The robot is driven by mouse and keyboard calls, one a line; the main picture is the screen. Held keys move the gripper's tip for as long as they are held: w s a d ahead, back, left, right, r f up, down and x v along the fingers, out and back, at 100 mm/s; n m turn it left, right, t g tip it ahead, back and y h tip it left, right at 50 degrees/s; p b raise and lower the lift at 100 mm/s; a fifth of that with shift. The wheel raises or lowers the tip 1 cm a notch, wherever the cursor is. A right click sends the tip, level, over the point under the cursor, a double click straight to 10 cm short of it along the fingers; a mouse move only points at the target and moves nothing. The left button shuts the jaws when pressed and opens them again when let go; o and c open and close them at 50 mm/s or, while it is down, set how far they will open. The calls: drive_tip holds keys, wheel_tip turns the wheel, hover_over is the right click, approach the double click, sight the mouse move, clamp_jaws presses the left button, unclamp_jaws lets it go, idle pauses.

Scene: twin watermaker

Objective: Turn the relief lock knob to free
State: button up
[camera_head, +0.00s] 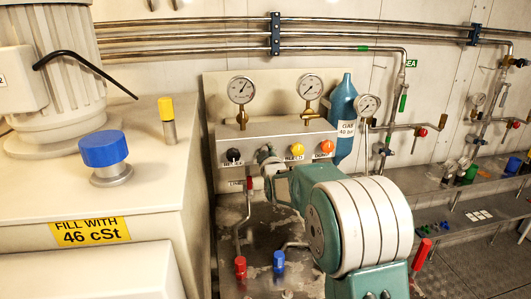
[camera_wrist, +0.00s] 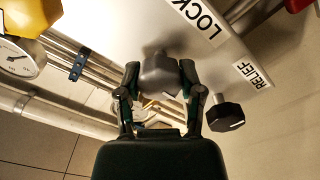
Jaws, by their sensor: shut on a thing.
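The relief lock knob (camera_wrist: 158,72) is a grey faceted knob in the wrist view, on the pale panel by the LOCK label (camera_wrist: 200,20). My gripper (camera_wrist: 160,85) has its two dark fingers shut on it, one on each side. In the head view my gripper (camera_head: 268,158) reaches the panel between the black and yellow knobs, and my arm hides most of the grey knob. Which position the knob points to cannot be told. The black relief knob (camera_wrist: 226,116) sits beside the right finger, apart from it, by the RELIEF label (camera_wrist: 253,74).
The panel (camera_head: 222,150) also carries a black knob (camera_head: 233,155), a yellow knob (camera_head: 297,150) and an orange knob (camera_head: 327,147). Gauges (camera_head: 241,90) stand above it. A red handle (camera_head: 240,266) and a blue handle (camera_head: 279,261) are below. A large tank stands left.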

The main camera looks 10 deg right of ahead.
drive_tip(key=shift+f+n, duration=0.4)
drive_tip(key=shift+f, duration=0.1)
drive_tip(key=o, duration=1.1)
drive_tip(key=shift+o, duration=0.3)
drive_tip(key=shift+r, duration=0.25)
drive_tip(key=s, duration=1.2)
